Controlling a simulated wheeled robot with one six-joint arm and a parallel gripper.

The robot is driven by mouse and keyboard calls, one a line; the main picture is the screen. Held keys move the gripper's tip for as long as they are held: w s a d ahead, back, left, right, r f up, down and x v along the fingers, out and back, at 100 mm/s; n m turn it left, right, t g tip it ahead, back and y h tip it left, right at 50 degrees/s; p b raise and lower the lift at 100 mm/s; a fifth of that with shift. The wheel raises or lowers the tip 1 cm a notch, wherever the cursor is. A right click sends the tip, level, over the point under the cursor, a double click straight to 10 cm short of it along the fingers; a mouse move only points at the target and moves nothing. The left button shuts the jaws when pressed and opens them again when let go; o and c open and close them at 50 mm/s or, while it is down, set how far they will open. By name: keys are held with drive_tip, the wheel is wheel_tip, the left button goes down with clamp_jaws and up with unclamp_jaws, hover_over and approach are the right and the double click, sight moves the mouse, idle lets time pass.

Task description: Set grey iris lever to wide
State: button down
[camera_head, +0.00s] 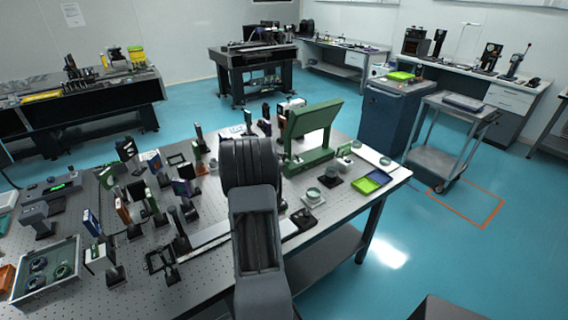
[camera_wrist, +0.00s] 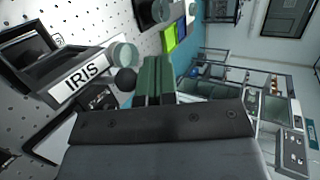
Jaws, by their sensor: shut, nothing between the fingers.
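In the wrist view, a dark device with a white label reading IRIS (camera_wrist: 80,78) stands at the left, tilted in the picture. A round black knob (camera_wrist: 126,80) shows at its right end, close to the left side of my fingers; whether they touch I cannot tell. I cannot make out the lever's arm or its setting clearly. My gripper (camera_wrist: 155,62) is shut and empty, its two green fingers side by side. In the head view my own arm covers the gripper, and I cannot pick out the iris there.
A pale round piece (camera_wrist: 122,54) shows just above the knob. The perforated table (camera_head: 215,262) carries several mounted optics left of my arm. A large green frame (camera_head: 310,135) stands right of it, and a green and blue tray (camera_head: 371,181) lies near the right edge.

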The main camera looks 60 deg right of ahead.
drive_tip(key=shift+r, duration=0.1)
drive_tip(key=shift+r+p, duration=0.7)
drive_tip(key=shift+p, duration=0.05)
drive_tip(key=a+r+p, duration=0.1)
drive_tip(key=a+r, duration=0.5)
drive_tip(key=r, duration=0.6)
drive_tip(key=shift+w+a+r, duration=0.2)
drive_tip(key=shift+a, duration=0.1)
idle(0.3)
